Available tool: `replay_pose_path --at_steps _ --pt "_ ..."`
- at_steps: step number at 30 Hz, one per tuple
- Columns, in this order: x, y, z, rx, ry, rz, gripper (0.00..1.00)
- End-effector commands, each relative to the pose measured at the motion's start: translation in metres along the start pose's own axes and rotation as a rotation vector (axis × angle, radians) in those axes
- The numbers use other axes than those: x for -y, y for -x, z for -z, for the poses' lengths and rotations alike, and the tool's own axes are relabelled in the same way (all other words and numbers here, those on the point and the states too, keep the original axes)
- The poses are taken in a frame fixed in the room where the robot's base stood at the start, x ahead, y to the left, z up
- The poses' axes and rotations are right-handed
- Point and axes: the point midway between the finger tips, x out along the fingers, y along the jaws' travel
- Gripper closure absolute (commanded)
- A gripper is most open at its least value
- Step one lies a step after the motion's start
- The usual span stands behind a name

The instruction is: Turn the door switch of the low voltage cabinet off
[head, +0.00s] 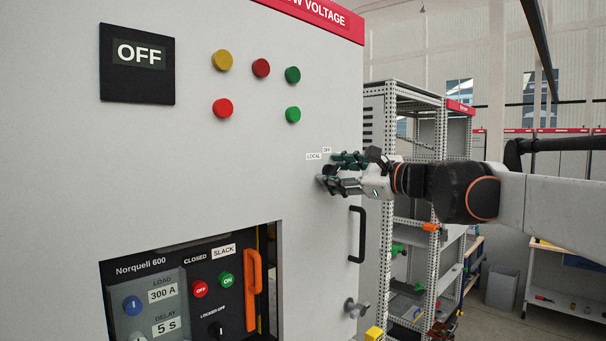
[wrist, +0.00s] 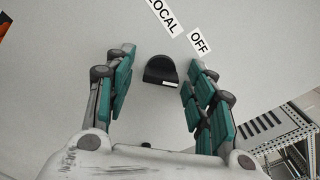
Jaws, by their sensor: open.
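The door switch is a round black knob (wrist: 160,69) on the light grey cabinet door (head: 200,190). In the wrist view it lies between my fingers, with a small white mark on its lower right edge. The "LOCAL" label (wrist: 162,14) and "OFF" label (wrist: 200,40) are beside it; in the head view the labels (head: 318,155) sit just above my gripper. My gripper (head: 337,172) is open at the door. In the wrist view its green-padded fingers (wrist: 157,88) stand either side of the knob, with gaps. In the head view the fingers largely hide the knob.
A black door handle (head: 357,234) and a metal latch (head: 356,307) are below my gripper. Several coloured lamps or buttons (head: 261,68) and a black "OFF" display (head: 138,64) are left. A breaker panel (head: 185,290) is lower left. An open rack (head: 440,200) stands behind right.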

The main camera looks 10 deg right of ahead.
Motion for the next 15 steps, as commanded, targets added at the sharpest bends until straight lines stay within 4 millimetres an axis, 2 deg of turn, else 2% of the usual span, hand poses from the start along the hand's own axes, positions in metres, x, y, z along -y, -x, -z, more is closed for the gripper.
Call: replay_pose_path --at_steps 5,11,15 --pt "0.0001 0.0001 -0.0001 0.000 0.000 0.000 0.50" --pt "0.0000 0.0000 0.0000 0.000 0.000 0.000 0.93" --pt "0.0000 0.0000 -0.0001 0.000 0.000 0.000 0.94"
